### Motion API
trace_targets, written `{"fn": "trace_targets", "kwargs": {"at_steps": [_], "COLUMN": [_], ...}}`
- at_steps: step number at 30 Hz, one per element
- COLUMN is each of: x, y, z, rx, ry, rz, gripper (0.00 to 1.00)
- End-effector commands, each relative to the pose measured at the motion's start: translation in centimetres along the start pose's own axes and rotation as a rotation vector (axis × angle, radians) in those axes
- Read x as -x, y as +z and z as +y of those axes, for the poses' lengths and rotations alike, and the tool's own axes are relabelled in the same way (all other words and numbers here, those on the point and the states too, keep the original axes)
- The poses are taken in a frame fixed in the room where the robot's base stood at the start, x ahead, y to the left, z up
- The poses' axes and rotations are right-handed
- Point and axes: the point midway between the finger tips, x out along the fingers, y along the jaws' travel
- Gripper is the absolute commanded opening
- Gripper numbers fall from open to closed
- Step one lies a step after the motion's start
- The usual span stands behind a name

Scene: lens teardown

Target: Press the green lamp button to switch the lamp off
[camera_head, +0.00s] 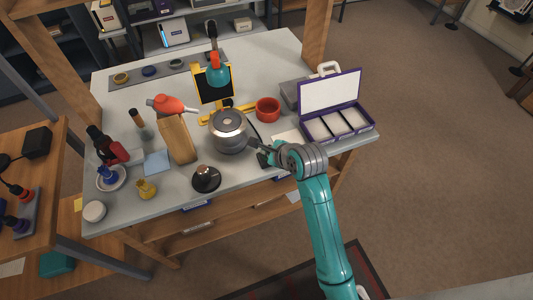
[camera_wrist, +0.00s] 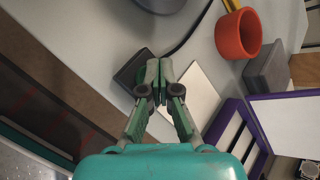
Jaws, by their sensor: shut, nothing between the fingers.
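A lamp with a teal head (camera_head: 217,76) stands at the back of the workbench in the head view; I cannot tell if it is lit. A small dark box (camera_wrist: 128,72) lies on the bench in the wrist view, with a black cable (camera_wrist: 189,38) running near it. My gripper (camera_wrist: 155,72) is shut and empty, its green-grey fingertips over or against the right side of this box; I cannot tell if they touch. No separate green button shows; the fingers may hide it. In the head view, my gripper (camera_head: 262,150) is near the bench's front edge.
A silver lens body (camera_head: 229,130) stands left of my gripper. A red cup (camera_head: 267,109) is behind it, and an open purple case (camera_head: 337,120) is to the right. A white sheet (camera_wrist: 197,94) lies beside my fingers.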

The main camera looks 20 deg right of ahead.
Motion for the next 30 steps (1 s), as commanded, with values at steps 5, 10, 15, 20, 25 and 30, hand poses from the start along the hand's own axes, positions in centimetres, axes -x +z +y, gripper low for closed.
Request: {"fn": "trace_targets", "kwargs": {"at_steps": [5, 10, 15, 20, 25, 30], "x": [-0.03, -0.08, -0.04, 0.31, 0.63, 0.63], "y": [-0.06, -0.11, -0.09, 0.14, 0.37, 0.37], "z": [0.04, 0.09, 0.06, -0.18, -0.41, -0.41], "rx": [0.0, 0.0, 0.0, 0.0, 0.0, 0.0], "ry": [0.001, 0.002, 0.002, 0.001, 0.001, 0.001], "rz": [0.002, 0.002, 0.002, 0.002, 0.002, 0.001], "gripper": [0.0, 0.0, 0.0, 0.0, 0.0, 0.0]}}
